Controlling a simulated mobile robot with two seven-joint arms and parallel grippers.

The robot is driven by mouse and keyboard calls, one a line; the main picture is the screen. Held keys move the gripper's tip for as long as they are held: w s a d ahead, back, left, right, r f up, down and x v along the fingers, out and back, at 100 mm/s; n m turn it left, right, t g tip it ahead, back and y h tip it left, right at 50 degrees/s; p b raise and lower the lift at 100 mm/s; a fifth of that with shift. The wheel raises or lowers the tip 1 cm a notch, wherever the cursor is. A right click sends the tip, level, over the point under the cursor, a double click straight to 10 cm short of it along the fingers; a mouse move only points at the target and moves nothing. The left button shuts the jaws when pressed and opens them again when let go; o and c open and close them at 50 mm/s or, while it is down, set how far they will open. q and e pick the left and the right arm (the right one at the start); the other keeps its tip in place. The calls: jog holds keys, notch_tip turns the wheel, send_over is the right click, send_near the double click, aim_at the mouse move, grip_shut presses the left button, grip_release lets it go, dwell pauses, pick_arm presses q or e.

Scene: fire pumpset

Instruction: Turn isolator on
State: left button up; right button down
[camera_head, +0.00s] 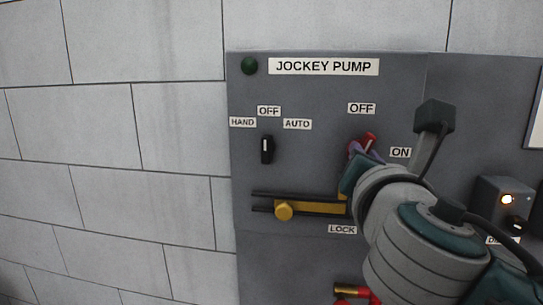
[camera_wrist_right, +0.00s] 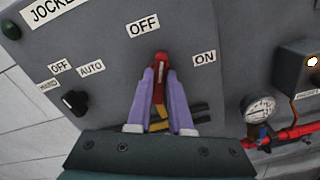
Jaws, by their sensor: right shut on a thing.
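The isolator is a red handle (camera_head: 370,140) on the grey jockey pump panel (camera_head: 330,88). An OFF label (camera_head: 361,108) is above it and an ON label (camera_head: 400,152) to its right. My right gripper (camera_head: 361,150) is at the handle, its arm hiding the area below and right. In the wrist view the purple fingers (camera_wrist_right: 160,76) are shut on the red handle (camera_wrist_right: 160,66), one on each side. The handle's tip points up, between the OFF label (camera_wrist_right: 142,25) and the ON label (camera_wrist_right: 204,57). My left gripper is not in view.
A black selector knob (camera_head: 267,150) with HAND, OFF and AUTO labels is left of the isolator. A yellow bar (camera_head: 310,207) runs below. A pressure gauge (camera_wrist_right: 259,108) and red pipe (camera_wrist_right: 295,132) are at the right. A lit box (camera_head: 505,203) protrudes at far right.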

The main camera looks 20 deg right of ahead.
jog(key=shift+s+d+f+m+b, duration=0.15)
jog(key=shift+m+b, duration=1.3)
jog(key=shift+m, duration=1.85)
jog(key=shift+w+d+f+m+b, duration=0.15)
jog(key=shift+m+b, duration=1.25)
jog(key=shift+m, duration=1.9)
jog(key=shift+s+a, duration=0.1)
jog(key=c, duration=0.8)
grip_release()
